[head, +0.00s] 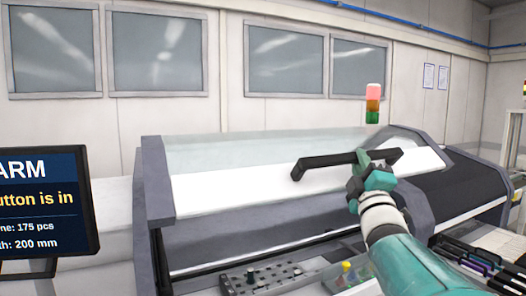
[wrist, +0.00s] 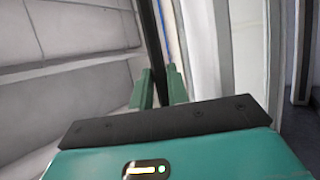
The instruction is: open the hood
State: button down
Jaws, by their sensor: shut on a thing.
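The hood (head: 235,150) is a long cover, clear above and white below, between grey end frames on the machine. I cannot tell if it is raised at all. Its black bar handle (head: 322,161) runs along the front, with both ends showing. My gripper (head: 362,157) is on the right half of the handle and covers part of it. In the wrist view my two green fingers (wrist: 159,88) stand on either side of the dark handle (wrist: 157,45), shut on it.
A screen (head: 40,205) stands at the left front. A grey block with knobs (head: 262,278) lies below the hood. Dark tools (head: 470,258) lie at the lower right. A red, orange and green signal light (head: 373,103) stands behind the hood.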

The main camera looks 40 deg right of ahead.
jog(key=shift+w+f, duration=0.15)
jog(key=c, duration=1.4)
grip_release()
jog(key=shift+w, duration=0.1)
jog(key=shift+s, duration=0.2)
jog(key=v, duration=1.3)
jog(key=shift+s+a, duration=0.2)
jog(key=shift+a, duration=0.05)
jog(key=shift+f, duration=0.1)
